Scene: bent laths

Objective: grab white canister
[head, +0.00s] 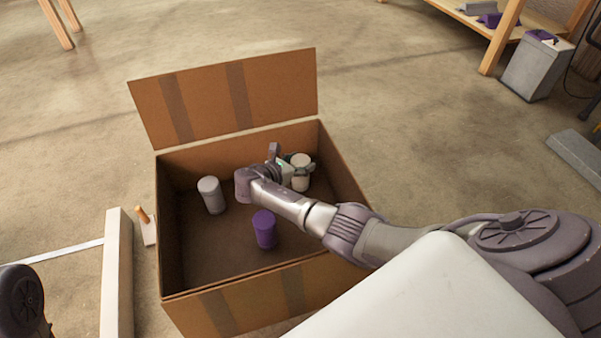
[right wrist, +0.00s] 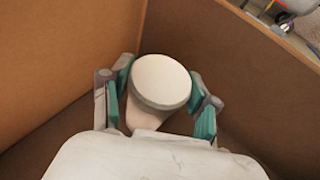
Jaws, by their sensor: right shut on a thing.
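The white canister (head: 301,178) stands near the back right corner inside an open cardboard box (head: 345,185). My right gripper (head: 291,163) reaches into the box and is shut on this canister. In the right wrist view the canister's round pale lid (right wrist: 160,80) sits between the two teal-padded fingers, one on each side. Its lower part is partly hidden by my gripper's body. I cannot tell whether it touches the box floor. My left gripper is not in view.
A grey canister (head: 211,195) stands at the left in the box, and a purple canister (head: 264,229) stands nearer the front. The box's back flap (head: 205,98) is up. A pale beam (head: 117,270) lies left of the box. Open floor lies behind it.

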